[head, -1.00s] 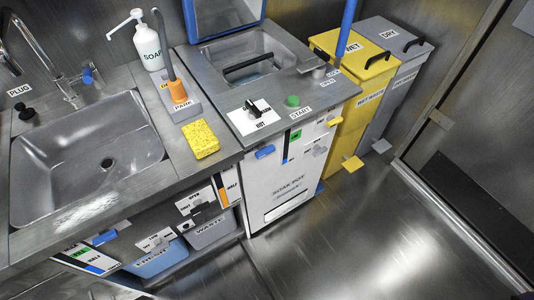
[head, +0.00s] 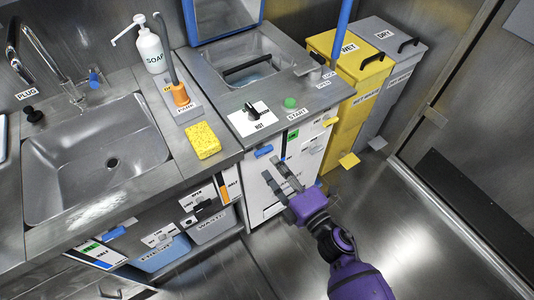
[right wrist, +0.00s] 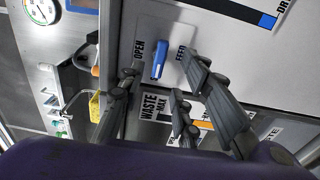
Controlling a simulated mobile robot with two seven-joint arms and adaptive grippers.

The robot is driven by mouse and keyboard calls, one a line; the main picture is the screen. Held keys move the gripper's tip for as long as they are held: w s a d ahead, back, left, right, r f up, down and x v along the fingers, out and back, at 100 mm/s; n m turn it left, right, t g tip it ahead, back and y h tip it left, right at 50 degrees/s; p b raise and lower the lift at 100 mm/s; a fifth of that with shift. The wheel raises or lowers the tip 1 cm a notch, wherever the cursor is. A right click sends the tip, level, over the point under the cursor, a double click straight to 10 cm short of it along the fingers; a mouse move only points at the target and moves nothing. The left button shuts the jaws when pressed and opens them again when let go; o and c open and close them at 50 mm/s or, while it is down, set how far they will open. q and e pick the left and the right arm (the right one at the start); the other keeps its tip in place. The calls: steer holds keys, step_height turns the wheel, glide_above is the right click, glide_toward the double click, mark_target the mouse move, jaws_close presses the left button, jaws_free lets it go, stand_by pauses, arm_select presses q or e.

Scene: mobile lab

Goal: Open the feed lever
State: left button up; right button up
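The feed lever (right wrist: 158,58) is a blue handle on a pale plate in the right wrist view, between the words OPEN and FEED. In the head view a blue handle (head: 264,151) sits at the upper left of the white cabinet front; its label is too small to read. My right gripper (head: 276,168) is in front of that cabinet, just below the blue handle. In the right wrist view my right gripper (right wrist: 160,84) is open and empty, its fingers spread with the lever beyond the gap. No contact shows. My left gripper is not in view.
A steel sink (head: 95,160) and a yellow sponge (head: 201,140) are at the left. A yellow bin (head: 345,105) and a grey bin (head: 398,75) stand right of the white cabinet. The floor (head: 425,235) at the right is clear.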

mark_target(266, 154)
steer(key=x, duration=0.6)
steer(key=shift+s, duration=0.1)
jaws_close()
